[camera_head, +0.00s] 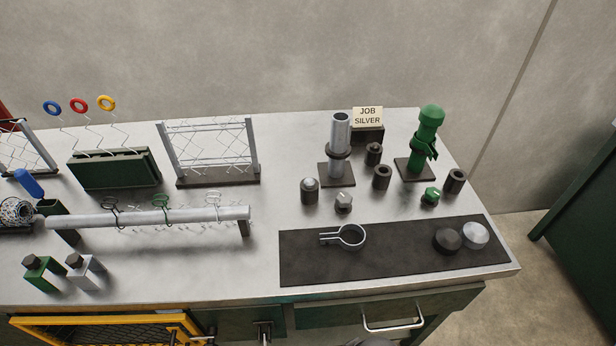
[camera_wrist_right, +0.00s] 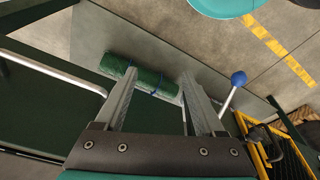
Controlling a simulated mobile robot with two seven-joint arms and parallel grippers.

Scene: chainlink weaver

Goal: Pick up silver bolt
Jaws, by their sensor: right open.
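A silver bolt (camera_head: 344,201) with a hex-shaped head sits on the metal bench top in the head view. It is just in front of the silver post on its dark base, and a dark cup with a silver domed top stands at its left. My right gripper (camera_wrist_right: 159,76) shows only in the right wrist view. Its two fingers are apart with nothing held between them, away from the bolt, with a green roll (camera_wrist_right: 140,73) beyond. My left gripper is in neither view.
A "JOB SILVER" sign (camera_head: 368,116) stands behind. A silver post (camera_head: 338,140), green post (camera_head: 427,140), green bolt (camera_head: 431,194) and several dark cups surround the silver bolt. A dark mat (camera_head: 300,265) holds a ring clamp (camera_head: 350,237) and two caps. A long pipe (camera_head: 150,217) lies left.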

